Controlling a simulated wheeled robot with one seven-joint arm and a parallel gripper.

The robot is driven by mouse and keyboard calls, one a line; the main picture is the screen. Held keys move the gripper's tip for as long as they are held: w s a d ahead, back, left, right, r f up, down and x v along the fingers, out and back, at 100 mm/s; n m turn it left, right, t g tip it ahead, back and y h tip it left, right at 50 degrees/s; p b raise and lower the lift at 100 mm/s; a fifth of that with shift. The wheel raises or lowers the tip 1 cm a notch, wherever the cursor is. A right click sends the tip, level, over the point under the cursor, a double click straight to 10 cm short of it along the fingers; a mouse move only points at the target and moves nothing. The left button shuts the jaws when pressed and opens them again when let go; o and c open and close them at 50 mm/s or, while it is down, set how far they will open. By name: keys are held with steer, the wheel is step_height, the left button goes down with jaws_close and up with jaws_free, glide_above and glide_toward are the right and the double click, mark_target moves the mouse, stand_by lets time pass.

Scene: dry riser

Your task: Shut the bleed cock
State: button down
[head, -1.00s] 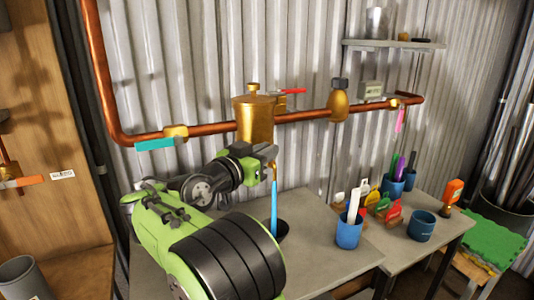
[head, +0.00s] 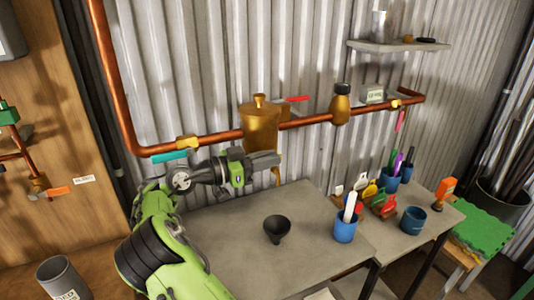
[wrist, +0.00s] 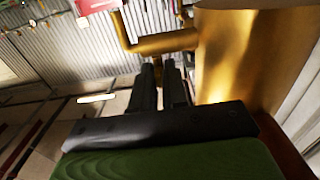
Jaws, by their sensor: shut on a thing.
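The brass pot (head: 261,126) sits in the copper pipe run on the corrugated wall. The bleed cock's brass spout (head: 277,178) hangs down beside my gripper (head: 268,159), and no blue stream shows under it. My gripper is at the lower front of the pot. In the wrist view, the two dark fingers (wrist: 163,75) are close together, shut on a small brass part of the cock, mostly hidden between them. The pot's curved side (wrist: 245,55) is just right of the fingers, and a bent brass pipe (wrist: 155,43) lies beyond them. The black funnel (head: 277,228) stands on the table below the spout.
A teal lever (head: 170,157) and a red lever (head: 298,99) are on the pipework near my arm. A blue cup (head: 345,230) with white sticks stands on the grey table (head: 225,240). The table around the funnel is clear.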

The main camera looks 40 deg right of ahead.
steer(key=shift+f, duration=0.1)
steer(key=c, duration=1.2)
jaws_free()
steer(key=shift+d, duration=0.15)
steer(key=shift+c, duration=0.2)
steer(key=p+v, duration=0.8)
steer(key=v, duration=0.8)
